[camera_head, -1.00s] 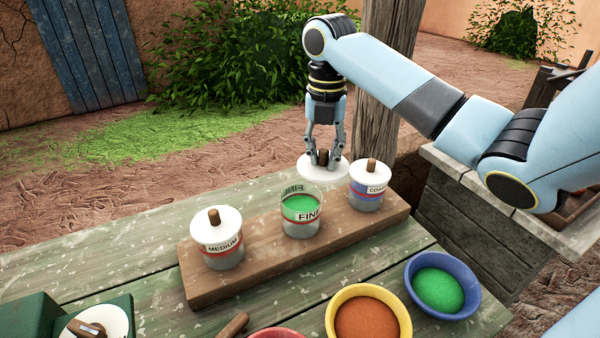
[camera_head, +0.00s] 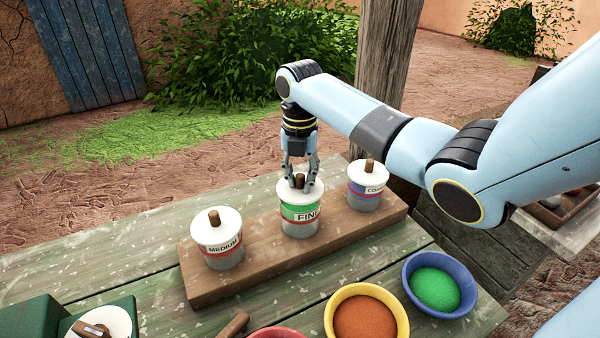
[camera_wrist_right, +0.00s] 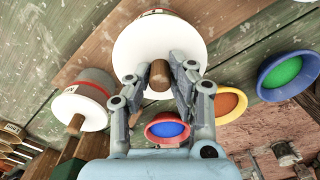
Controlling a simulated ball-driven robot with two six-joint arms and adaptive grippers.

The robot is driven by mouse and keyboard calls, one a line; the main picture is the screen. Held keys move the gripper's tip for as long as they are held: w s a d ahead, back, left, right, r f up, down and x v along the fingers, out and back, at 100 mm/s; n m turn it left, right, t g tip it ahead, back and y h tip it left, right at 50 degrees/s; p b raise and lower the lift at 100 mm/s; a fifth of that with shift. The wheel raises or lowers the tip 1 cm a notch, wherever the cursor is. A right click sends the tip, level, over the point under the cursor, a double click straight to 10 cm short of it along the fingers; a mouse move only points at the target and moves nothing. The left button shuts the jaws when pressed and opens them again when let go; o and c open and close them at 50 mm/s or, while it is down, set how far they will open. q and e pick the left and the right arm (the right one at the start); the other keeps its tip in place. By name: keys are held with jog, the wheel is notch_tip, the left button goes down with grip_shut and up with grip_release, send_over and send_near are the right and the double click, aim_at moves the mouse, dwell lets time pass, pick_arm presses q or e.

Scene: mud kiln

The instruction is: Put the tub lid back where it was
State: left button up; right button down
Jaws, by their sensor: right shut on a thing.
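I cannot tell if the lid is fully seated. My left gripper is not in view.
The lidded MEDIUM tub (camera_head: 222,250) and lidded COARSE tub (camera_head: 366,193) flank it on a wooden plank (camera_head: 270,262). A yellow bowl (camera_head: 337,297) of orange powder and a blue bowl (camera_head: 412,270) of green powder stand in front. A wooden post (camera_head: 385,80) rises behind.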

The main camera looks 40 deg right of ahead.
aim_at(300, 175)
jog(key=shift+f, duration=0.5)
jog(key=c, duration=1.2)
grip_release()
jog(key=shift+r, duration=0.1)
jog(key=shift+r, duration=0.25)
notch_tip(300, 175, up, 13)
jog(key=shift+f, duration=0.15)
jog(key=shift+f, duration=0.1)
